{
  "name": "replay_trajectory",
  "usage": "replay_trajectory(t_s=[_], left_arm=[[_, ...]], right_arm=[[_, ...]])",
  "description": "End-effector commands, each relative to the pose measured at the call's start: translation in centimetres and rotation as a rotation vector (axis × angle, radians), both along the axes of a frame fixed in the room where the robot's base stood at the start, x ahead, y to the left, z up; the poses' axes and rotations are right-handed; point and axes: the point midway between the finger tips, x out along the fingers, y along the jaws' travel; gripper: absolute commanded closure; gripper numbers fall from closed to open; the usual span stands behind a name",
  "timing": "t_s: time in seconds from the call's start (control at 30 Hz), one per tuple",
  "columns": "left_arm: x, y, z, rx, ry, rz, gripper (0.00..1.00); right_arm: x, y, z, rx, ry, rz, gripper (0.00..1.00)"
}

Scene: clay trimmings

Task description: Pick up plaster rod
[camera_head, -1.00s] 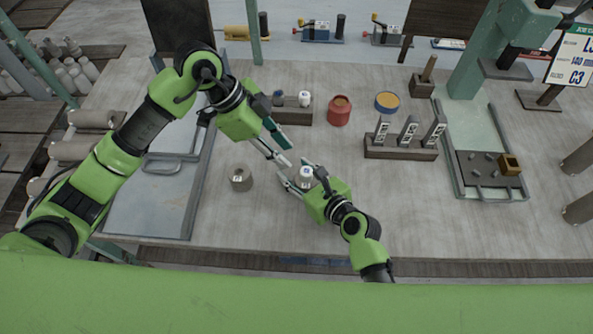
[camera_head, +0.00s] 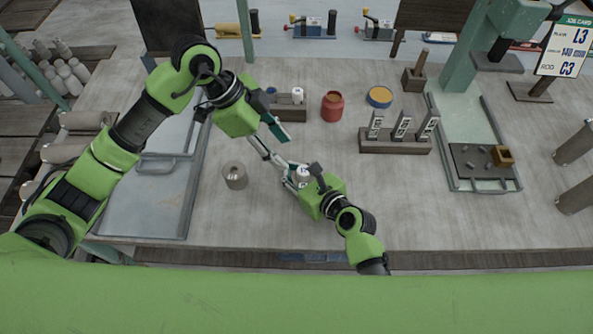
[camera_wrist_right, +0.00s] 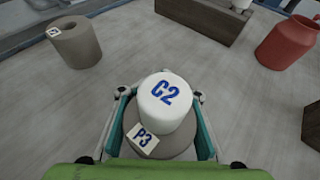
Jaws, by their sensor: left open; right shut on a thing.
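A white plaster rod marked C2 (camera_wrist_right: 164,97) stands up out of a grey hollow cylinder tagged P3 (camera_wrist_right: 178,152). The rod also shows in the head view (camera_head: 302,172). My right gripper (camera_head: 293,172) is shut, its teal pads against both sides of the grey cylinder in the wrist view; how deep the rod sits is hidden. My left gripper (camera_head: 277,148) is open and empty, just beyond the rod to its upper left. Another grey hollow cylinder (camera_head: 235,177) stands on the table to the left; its bore looks empty.
A dark block (camera_head: 290,113) with a white and a blue-topped piece stands behind. Beside it are a red jar (camera_head: 332,107) and a yellow-filled blue dish (camera_head: 379,97). A rack of tagged pieces (camera_head: 395,145) stands right. Trays lie at both sides; the front right table is clear.

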Motion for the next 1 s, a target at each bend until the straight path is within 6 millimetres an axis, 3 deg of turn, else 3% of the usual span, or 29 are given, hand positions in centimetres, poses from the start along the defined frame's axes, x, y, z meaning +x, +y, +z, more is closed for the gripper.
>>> replay_trajectory(t_s=[0.3, 0.7, 0.83, 1.0], left_arm=[[-0.5, -4.4, 2.9, 0.187, -0.064, -0.277, 0.59], [-0.1, -4.8, 5.0, 0.450, -0.130, -0.473, 0.59], [0.0, -4.7, 4.1, 0.470, -0.131, -0.483, 0.59], [-0.2, -4.7, 1.1, 0.470, -0.128, -0.485, 0.59]], right_arm=[[0.1, 0.0, 0.2, 0.002, -0.003, -0.001, 1.00], [0.1, 0.0, 0.2, 0.002, -0.003, -0.001, 1.00], [0.1, 0.0, 0.2, 0.002, -0.003, -0.001, 1.00], [0.1, 0.0, 0.2, 0.002, -0.003, -0.001, 1.00]])
